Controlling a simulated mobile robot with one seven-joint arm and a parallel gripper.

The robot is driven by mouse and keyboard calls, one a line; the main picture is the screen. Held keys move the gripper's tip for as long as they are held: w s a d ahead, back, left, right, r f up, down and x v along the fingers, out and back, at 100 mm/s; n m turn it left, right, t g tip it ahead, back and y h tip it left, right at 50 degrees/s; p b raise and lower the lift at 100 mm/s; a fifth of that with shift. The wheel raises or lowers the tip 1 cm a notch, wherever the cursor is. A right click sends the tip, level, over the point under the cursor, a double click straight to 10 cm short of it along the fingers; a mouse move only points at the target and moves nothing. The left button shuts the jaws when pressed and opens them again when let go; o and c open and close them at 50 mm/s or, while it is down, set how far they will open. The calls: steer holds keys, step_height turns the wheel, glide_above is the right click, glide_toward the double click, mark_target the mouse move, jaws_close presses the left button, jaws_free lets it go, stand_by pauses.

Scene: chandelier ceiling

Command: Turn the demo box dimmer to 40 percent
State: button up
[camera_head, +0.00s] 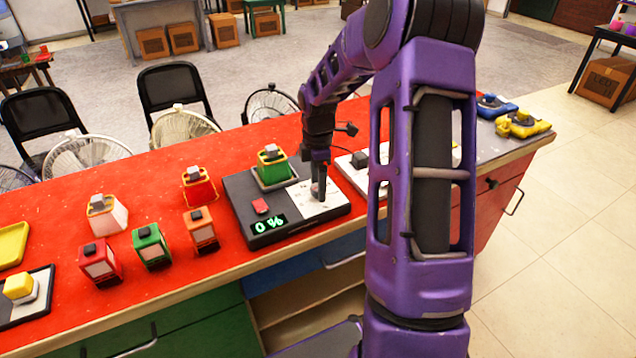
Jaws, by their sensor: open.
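The demo box (243,208) is a dark flat box on the red counter. Its display (268,223) reads 0 % in green digits. A red button (261,206) sits above the display. A green and yellow module (271,166) stands in the box's back part. A white plate (307,208) covers the right part of the box. My gripper (318,191) points down over this plate, its fingers at or just above the surface. The dimmer knob is hard to make out; the fingers may hide it. The picture is too small to show contact.
Several loose modules, including a red (98,262), a green (151,246) and an orange one (201,230), stand left of the box. Another dark base with a white plate (352,172) lies to the right, partly behind my arm. Blue (494,106) and yellow (522,124) tools lie far right.

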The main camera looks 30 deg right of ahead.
jaws_close()
stand_by(0.5)
steer(key=m, duration=0.7)
steer(key=shift+m+p, duration=0.3)
steer(key=m, duration=0.4)
steer(key=shift+m, duration=2)
